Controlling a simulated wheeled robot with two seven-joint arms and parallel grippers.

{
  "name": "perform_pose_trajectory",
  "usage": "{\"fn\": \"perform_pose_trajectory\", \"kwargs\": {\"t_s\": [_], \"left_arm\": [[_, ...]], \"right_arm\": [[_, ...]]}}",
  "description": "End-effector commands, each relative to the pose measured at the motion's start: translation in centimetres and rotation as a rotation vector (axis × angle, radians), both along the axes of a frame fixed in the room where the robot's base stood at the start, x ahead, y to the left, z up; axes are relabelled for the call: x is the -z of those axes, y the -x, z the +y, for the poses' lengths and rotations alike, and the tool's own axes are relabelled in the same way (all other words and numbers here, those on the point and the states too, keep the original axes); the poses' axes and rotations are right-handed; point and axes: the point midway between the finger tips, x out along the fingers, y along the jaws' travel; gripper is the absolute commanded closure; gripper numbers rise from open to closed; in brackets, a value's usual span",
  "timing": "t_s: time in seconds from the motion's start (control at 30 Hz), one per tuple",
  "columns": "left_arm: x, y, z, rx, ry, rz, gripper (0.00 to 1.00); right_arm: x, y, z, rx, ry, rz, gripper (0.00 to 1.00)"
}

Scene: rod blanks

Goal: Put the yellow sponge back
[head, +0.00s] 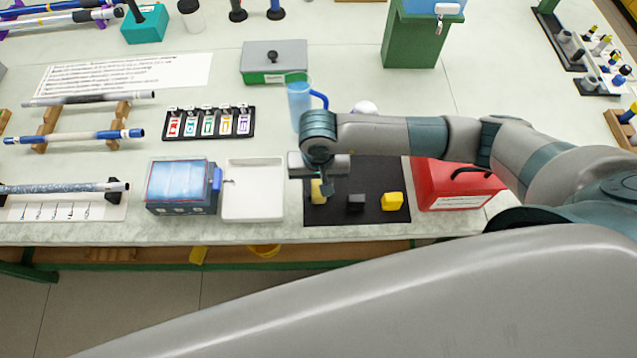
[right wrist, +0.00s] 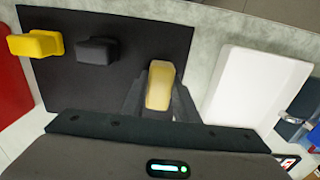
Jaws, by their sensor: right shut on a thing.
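My right gripper (head: 322,190) is shut on a pale yellow sponge-like block (right wrist: 160,86). The block also shows in the head view (head: 318,191), partly hidden by the gripper. It is at the left part of a black mat (head: 335,216); I cannot tell whether it touches the mat. A dark block (head: 356,202) and a brighter yellow block (head: 392,201) sit on the mat to the right. In the right wrist view the dark block (right wrist: 97,51) and bright yellow block (right wrist: 36,44) are to the left of the gripper. My left gripper is not in view.
A white tray (head: 253,211) lies just left of the mat, with a blue-lidded box (head: 181,187) beyond it. A red box (head: 455,186) stands right of the mat. A blue jug (head: 299,100) is behind my right gripper. The table's front edge is close to the mat.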

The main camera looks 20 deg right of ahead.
Motion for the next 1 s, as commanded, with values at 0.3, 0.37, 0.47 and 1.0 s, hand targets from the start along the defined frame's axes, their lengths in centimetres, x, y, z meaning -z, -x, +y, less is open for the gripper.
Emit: {"fn": "perform_pose_trajectory", "kwargs": {"t_s": [0.3, 0.37, 0.47, 1.0], "left_arm": [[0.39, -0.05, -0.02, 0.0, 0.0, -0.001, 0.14], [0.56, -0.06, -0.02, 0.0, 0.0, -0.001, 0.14], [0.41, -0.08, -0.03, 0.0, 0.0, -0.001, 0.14], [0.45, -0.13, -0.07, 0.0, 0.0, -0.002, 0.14]], "right_arm": [[0.28, -0.02, 0.0, -0.001, -0.001, -0.001, 0.91], [0.41, -0.03, 0.0, -0.001, -0.001, -0.001, 0.91], [0.26, -0.02, -0.01, -0.001, 0.0, -0.001, 0.54], [-0.35, -0.12, 0.04, -0.001, -0.002, -0.004, 0.54]]}}
